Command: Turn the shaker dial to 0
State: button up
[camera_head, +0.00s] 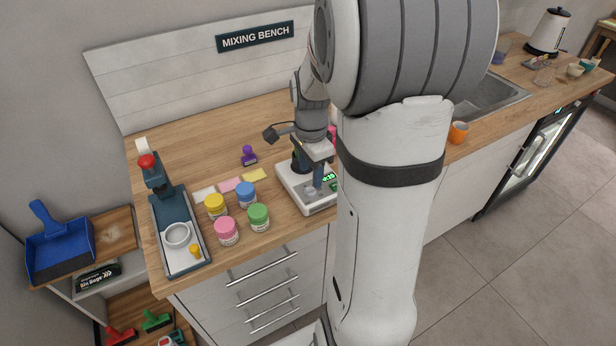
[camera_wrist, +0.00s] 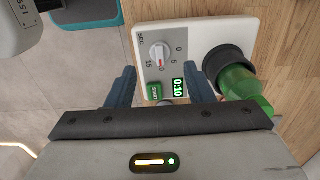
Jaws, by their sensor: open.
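The shaker (camera_head: 321,208) is a white box near the bench's front edge, partly hidden by my arm in the head view. In the wrist view its panel (camera_wrist: 148,36) carries a pale round dial (camera_wrist: 160,54) with a red mark near its lower edge, where 10 appears to be. The 0 is at the dial's upper right. The display (camera_wrist: 178,87) reads 0:10. A green START button (camera_wrist: 154,92) sits beside it. My gripper (camera_wrist: 160,76) is open above the panel, its blue fingers on either side and short of the dial in the picture; contact cannot be told.
A green bottle (camera_wrist: 238,84) stands in the shaker's black cup (camera_wrist: 228,64), close to the right finger. Several lidded jars (camera_head: 246,194) and a dark blue press (camera_head: 160,190) stand left on the bench.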

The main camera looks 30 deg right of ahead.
aim_at(310, 187)
notch_tip(310, 187, down, 5)
jog(key=shift+r, duration=0.1)
dwell(0.3)
